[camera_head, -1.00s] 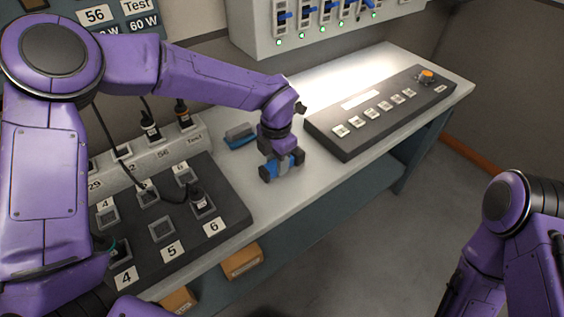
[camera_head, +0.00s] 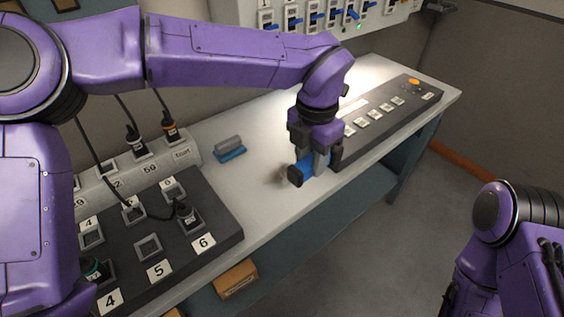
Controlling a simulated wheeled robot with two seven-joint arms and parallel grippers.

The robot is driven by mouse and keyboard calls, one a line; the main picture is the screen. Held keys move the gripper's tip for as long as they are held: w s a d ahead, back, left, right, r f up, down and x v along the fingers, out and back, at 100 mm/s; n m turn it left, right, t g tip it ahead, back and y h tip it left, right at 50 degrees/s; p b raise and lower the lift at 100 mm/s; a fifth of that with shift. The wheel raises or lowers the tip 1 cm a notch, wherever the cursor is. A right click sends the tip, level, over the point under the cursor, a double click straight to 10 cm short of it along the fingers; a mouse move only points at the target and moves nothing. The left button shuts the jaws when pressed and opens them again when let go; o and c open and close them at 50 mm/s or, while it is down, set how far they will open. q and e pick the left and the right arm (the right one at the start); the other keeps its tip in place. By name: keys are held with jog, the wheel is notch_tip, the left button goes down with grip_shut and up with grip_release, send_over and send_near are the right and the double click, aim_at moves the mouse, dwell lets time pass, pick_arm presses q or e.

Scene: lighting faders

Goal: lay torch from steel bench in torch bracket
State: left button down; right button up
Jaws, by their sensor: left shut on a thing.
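My left gripper (camera_head: 318,161) points down over the steel bench (camera_head: 262,202) and is shut on the torch (camera_head: 306,171). The torch has a blue body and a dark round end that sticks out to the left of the jaws. It seems to be a little above the bench top. The fingers hide part of its body. A small blue and grey piece (camera_head: 230,149) stands on the bench to the left; I cannot tell whether it is the torch bracket. My right arm shows at the lower right, but its gripper is out of view.
A dark console with pale buttons (camera_head: 397,101) lies right of the gripper, very close to it. A socket board (camera_head: 147,247) with plugs and cables covers the left of the bench. A switch panel (camera_head: 291,27) hangs behind. Bare bench lies between board and gripper.

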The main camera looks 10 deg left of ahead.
pick_arm(q)
notch_tip(320, 180, up, 8)
jog(key=s+d+p, duration=0.1)
jog(key=d+p, duration=0.1)
jog(key=p, duration=0.4)
jog(key=shift+d+f, duration=0.25)
jog(key=shift+d, duration=0.05)
jog(key=shift+f, duration=0.1)
